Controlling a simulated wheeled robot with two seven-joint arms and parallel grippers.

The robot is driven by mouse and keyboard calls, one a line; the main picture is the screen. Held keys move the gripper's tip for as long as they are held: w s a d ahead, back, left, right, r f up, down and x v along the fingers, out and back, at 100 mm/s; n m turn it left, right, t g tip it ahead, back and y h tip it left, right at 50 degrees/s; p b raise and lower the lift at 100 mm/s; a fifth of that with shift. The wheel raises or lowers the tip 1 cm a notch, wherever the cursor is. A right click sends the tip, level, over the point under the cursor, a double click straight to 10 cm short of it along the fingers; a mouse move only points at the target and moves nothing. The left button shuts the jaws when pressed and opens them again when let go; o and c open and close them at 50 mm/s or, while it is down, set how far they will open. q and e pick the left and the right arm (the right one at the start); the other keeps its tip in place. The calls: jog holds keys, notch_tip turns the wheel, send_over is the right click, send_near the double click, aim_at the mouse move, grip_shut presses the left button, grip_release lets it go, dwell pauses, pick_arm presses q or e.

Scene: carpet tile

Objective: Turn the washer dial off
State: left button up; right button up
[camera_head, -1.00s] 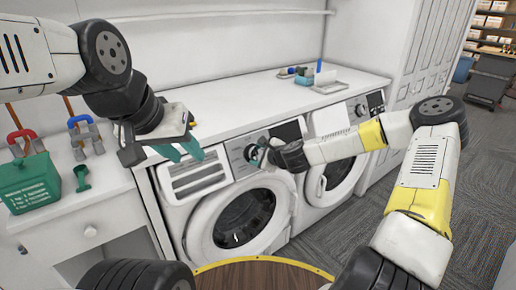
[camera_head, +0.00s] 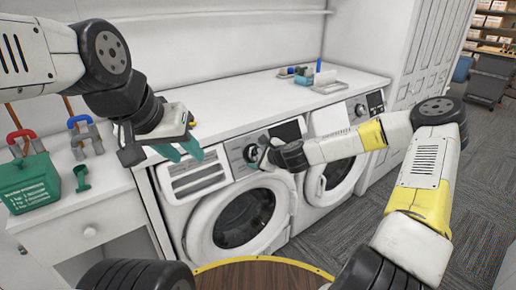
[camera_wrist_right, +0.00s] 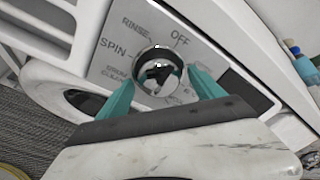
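The left washer (camera_head: 240,214) is a white front-loader with a dial on its sloped panel. My right gripper (camera_wrist_right: 161,78) is open, with one teal finger on each side of the dial; contact is not clear. My left gripper (camera_head: 190,156) is open and empty, above the washer's front left.
A second white machine (camera_head: 335,180) stands to the right. A tray (camera_head: 328,84) and small items lie on the white counter (camera_head: 235,105). A green box (camera_head: 30,184) and green scoop (camera_head: 82,178) are on the left cabinet.

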jog(key=v, duration=0.7)
jog(key=shift+s+d+r, duration=0.2)
jog(key=shift+s, duration=0.05)
